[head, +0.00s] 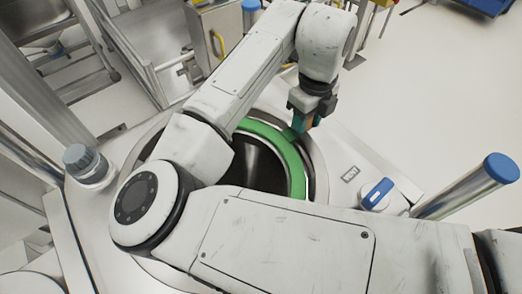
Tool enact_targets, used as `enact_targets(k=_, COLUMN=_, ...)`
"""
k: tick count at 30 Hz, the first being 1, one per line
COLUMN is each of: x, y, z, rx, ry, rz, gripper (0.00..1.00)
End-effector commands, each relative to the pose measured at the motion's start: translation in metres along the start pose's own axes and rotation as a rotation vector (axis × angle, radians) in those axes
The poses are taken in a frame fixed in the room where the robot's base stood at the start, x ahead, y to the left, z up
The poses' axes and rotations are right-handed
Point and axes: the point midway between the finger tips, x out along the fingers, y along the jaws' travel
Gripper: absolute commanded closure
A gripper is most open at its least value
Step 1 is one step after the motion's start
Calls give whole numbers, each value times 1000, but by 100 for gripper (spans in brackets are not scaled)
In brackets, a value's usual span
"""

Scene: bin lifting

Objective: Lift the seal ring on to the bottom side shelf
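A green seal ring (292,160) lies around a dark round opening in the top of a pale machine. My arm covers its left and near parts. My gripper (302,124) is at the far right part of the ring, pointing down, with its fingertips at or just over the green band. The fingers are small and seen from behind, so whether they are closed on the ring cannot be told. The bottom side shelf cannot be made out for certain in this view.
A blue-capped post (470,185) and a blue-and-white knob (377,193) stand to the right. A grey knob (87,163) is at the left. A metal stair (72,62) and a cabinet with a yellow handle (217,43) are behind. Open floor lies at the upper right.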

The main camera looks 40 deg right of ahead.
Motion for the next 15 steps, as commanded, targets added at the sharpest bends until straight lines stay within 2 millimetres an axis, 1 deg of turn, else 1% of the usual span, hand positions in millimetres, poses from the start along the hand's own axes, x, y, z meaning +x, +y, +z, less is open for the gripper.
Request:
enact_targets(k=1, x=0, y=0, z=0, rx=0, ry=0, rz=0, gripper=62)
enact_targets(k=2, x=0, y=0, z=0, rx=0, ry=0, rz=0, gripper=65)
enact_targets(k=12, x=0, y=0, z=0, rx=0, ry=0, rz=0, gripper=98)
enact_targets(k=13, x=0, y=0, z=0, rx=0, ry=0, rz=0, gripper=100)
enact_targets(k=15, x=-1, y=0, z=0, rx=0, ry=0, rz=0, gripper=100)
